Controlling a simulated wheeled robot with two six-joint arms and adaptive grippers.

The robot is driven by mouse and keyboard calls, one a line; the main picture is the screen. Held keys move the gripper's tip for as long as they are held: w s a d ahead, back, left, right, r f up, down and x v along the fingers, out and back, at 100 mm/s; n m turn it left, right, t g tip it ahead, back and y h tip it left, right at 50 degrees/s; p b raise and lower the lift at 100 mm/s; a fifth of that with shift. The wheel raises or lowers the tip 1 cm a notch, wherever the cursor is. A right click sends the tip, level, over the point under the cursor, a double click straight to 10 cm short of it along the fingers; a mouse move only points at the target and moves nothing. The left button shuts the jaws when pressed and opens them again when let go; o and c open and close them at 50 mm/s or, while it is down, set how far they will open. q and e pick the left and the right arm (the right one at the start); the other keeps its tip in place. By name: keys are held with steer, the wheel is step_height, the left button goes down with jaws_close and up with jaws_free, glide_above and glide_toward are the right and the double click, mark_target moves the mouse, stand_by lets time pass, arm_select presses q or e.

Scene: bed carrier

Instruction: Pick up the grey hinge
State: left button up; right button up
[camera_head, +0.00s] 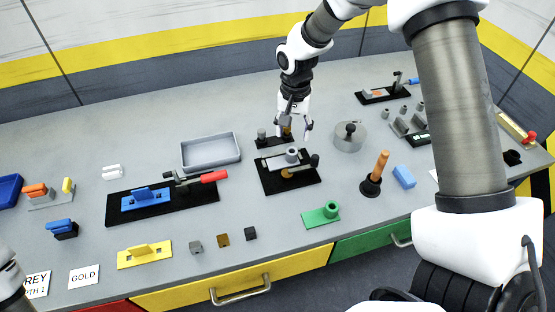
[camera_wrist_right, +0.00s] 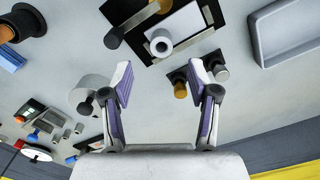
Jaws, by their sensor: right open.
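A grey flat piece with an upright hollow cylinder, which looks like the grey hinge (camera_head: 290,157), sits on a black fixture plate (camera_head: 275,182) in the middle of the bench. In the right wrist view the grey hinge (camera_wrist_right: 160,43) lies at the top, beyond the fingertips. My right gripper (camera_head: 296,127) is open and empty, above the bench just behind the fixture.
A small black base with grey and gold pegs (camera_wrist_right: 181,86) is by the fingers. A grey tray (camera_head: 210,152), red-handled clamp (camera_head: 213,176), round grey pot (camera_head: 349,137) and orange-handled plunger (camera_head: 376,170) stand around. A green hinge-like piece (camera_head: 322,215) lies at the front.

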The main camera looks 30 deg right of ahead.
mark_target(292, 153)
steer(key=shift+s+f+b, duration=0.25)
steer(key=shift+f+b, duration=0.1)
steer(key=shift+f, duration=0.5)
steer(key=f, duration=0.2)
steer(key=f+p, duration=0.1)
steer(key=f, duration=0.1)
steer(key=f+p, duration=0.1)
steer(key=f, duration=0.1)
steer(key=shift+w+f, duration=0.2)
steer(key=shift+w, duration=0.1)
steer(key=shift+f, duration=0.4)
steer(key=shift+w+f, duration=0.15)
steer(key=shift+f, duration=0.05)
arm_select(q)
steer(key=shift+w+r, duration=0.15)
steer(key=shift+r, duration=0.25)
arm_select(e)
jaws_close()
